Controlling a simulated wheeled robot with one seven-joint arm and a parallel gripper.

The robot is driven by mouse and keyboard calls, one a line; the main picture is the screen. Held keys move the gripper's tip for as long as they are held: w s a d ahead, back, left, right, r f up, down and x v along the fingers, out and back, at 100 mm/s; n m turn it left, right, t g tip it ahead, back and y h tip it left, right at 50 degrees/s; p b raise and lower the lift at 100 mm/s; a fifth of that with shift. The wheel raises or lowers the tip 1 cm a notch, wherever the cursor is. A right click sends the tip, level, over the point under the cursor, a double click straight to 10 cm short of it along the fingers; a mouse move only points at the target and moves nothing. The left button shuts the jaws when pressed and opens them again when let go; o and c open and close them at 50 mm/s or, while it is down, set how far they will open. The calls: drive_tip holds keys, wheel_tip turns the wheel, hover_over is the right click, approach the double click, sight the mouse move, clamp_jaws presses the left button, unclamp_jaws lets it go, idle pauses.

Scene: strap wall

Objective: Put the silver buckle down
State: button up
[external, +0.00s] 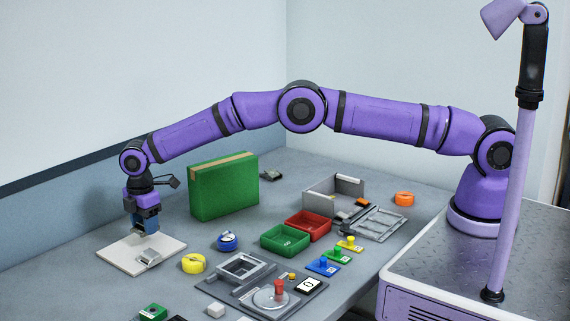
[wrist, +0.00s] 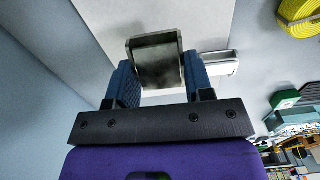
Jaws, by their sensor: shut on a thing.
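My gripper (external: 146,230) points down over the pale square board (external: 118,257) at the left end of the table. In the wrist view its blue fingers (wrist: 157,82) are shut on a dark silver metal piece, the silver buckle (wrist: 157,58). The held buckle is mostly hidden by the fingers in the external view. Its gap to the board is hard to judge. Another light silver fitting (external: 150,257) lies on the board close in front of my gripper; it also shows in the wrist view (wrist: 222,66), just right of the fingers.
A yellow strap roll (external: 194,263) and a blue roll (external: 228,240) lie right of the board. A tall green box (external: 224,186) stands behind them. Green (external: 285,241) and red (external: 309,226) trays and a grey frame fixture (external: 243,268) fill the middle. The board's left part is bare.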

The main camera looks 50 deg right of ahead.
sight(146, 244)
drive_tip(key=shift+w+a, duration=0.1)
drive_tip(key=shift+w, duration=0.05)
drive_tip(key=shift+f, duration=1.75)
drive_tip(key=shift+f, duration=0.1)
drive_tip(key=o, duration=0.9)
drive_tip(key=shift+o, duration=0.2)
wheel_tip(146, 244, up, 12)
drive_tip(key=shift+r, duration=0.1)
